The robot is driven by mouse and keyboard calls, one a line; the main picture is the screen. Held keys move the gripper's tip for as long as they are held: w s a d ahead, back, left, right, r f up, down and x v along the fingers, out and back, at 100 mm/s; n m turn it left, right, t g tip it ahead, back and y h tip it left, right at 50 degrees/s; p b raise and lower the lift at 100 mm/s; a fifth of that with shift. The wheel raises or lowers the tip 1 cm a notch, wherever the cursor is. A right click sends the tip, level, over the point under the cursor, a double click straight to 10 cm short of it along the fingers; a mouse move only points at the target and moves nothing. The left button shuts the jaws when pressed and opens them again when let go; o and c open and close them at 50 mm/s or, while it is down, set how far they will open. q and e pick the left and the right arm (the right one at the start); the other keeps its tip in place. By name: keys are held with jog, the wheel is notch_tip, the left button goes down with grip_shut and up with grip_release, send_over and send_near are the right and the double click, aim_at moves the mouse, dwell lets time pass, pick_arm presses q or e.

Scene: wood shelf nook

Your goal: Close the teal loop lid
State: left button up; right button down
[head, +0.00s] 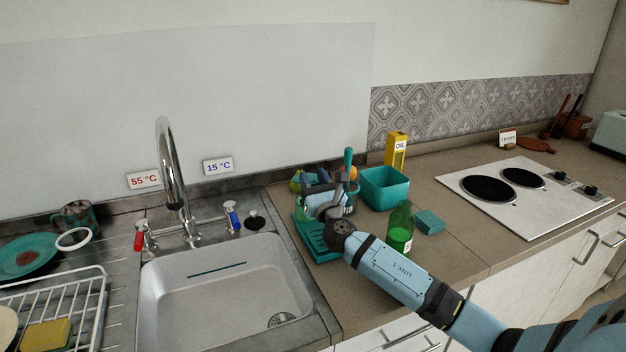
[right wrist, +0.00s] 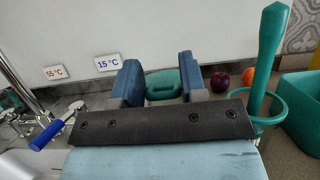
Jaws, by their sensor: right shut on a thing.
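My right gripper (head: 318,182) is over the counter just right of the sink, with its arm coming in from the lower right. In the right wrist view its two blue fingers (right wrist: 160,78) are shut on a teal piece, which I take to be the teal loop lid (right wrist: 163,86). Only part of the lid shows between the fingers, and its lower part is hidden by the gripper. I cannot tell how far it is open. A ridged teal piece (head: 312,240) lies on the counter below the gripper. My left gripper is not in view.
An upright teal handle in a ring (right wrist: 268,70) stands close right of the gripper. A teal bin (head: 384,190), a yellow oil carton (head: 396,149), a green bottle (head: 399,230) and a teal sponge (head: 430,222) stand farther right. The sink (head: 215,290) is left.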

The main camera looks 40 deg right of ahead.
jog(key=c, duration=0.9)
grip_release()
jog(key=shift+a+f, duration=0.1)
jog(key=shift+f, duration=0.05)
jog(key=shift+c, duration=0.2)
jog(key=shift+o, duration=1.3)
jog(key=shift+s+r, duration=0.15)
jog(key=shift+r, duration=0.05)
jog(key=b+v, duration=0.1)
jog(key=v, duration=1.3)
